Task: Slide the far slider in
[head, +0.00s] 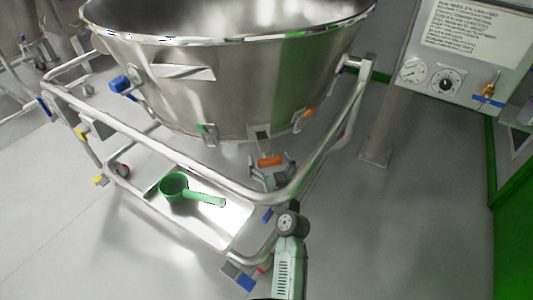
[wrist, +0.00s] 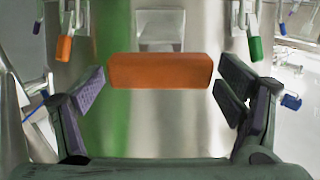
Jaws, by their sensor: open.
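A large steel bowl (head: 235,80) sits in a tubular frame. An orange block-shaped handle (head: 270,160) is low on the bowl's near side, below a small steel bracket (head: 259,136). In the wrist view the orange handle (wrist: 160,70) lies level between and just beyond my fingertips, apart from both pads. My gripper (head: 272,173) is open, facing the bowl wall, with nothing held; its two fingers also show in the wrist view (wrist: 165,88). I cannot tell which part is the far slider.
Clamps with a green grip (head: 205,130) and an orange grip (head: 304,116) flank the handle. The frame's rail (head: 180,155) runs close to my arm. A tray (head: 232,226) below holds a green scoop (head: 178,187). A gauge panel (head: 455,55) is at right. Floor at right is clear.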

